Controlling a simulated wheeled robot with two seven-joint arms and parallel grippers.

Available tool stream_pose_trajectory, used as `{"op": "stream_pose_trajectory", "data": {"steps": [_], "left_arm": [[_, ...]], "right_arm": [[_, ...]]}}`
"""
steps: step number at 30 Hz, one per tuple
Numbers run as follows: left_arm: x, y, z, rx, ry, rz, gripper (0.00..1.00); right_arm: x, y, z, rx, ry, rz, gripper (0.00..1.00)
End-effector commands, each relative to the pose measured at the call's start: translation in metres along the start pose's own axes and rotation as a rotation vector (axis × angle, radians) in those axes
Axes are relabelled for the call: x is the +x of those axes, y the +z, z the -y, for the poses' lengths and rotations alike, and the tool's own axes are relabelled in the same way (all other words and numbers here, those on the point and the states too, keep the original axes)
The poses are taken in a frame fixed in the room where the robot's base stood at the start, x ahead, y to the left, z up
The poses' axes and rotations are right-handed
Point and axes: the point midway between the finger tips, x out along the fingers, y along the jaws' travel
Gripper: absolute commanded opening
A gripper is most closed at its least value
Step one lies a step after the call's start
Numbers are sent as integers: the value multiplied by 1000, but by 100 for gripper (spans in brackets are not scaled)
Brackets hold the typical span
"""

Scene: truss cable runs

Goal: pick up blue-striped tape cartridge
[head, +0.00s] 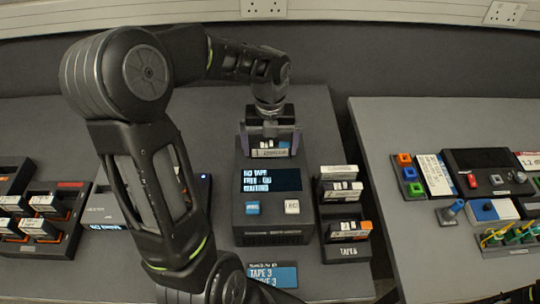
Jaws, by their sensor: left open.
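My left gripper (270,138) is open at the back of the tape drive (272,221). To the right of the drive, a dark tape rack (348,252) holds several cartridges with white labels, one with an orange end (365,226).
At the left, dark racks (52,250) hold more cartridges. A sign (272,274) reading "TAPE 3" is in front of the drive. A second table (385,128) at the right carries coloured parts, beyond a gap. My left arm hides part of the left table.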

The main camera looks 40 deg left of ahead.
Motion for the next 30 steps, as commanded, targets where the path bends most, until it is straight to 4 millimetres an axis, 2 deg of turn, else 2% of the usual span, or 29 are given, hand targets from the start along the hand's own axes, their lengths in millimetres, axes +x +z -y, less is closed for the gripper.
{"op": "stream_pose_trajectory", "data": {"steps": [12,30], "left_arm": [[0,0,0,0,0,0,100],[0,0,0,0,0,0,52]], "right_arm": [[0,0,0,0,0,0,0],[0,0,0,0,0,0,0]]}}
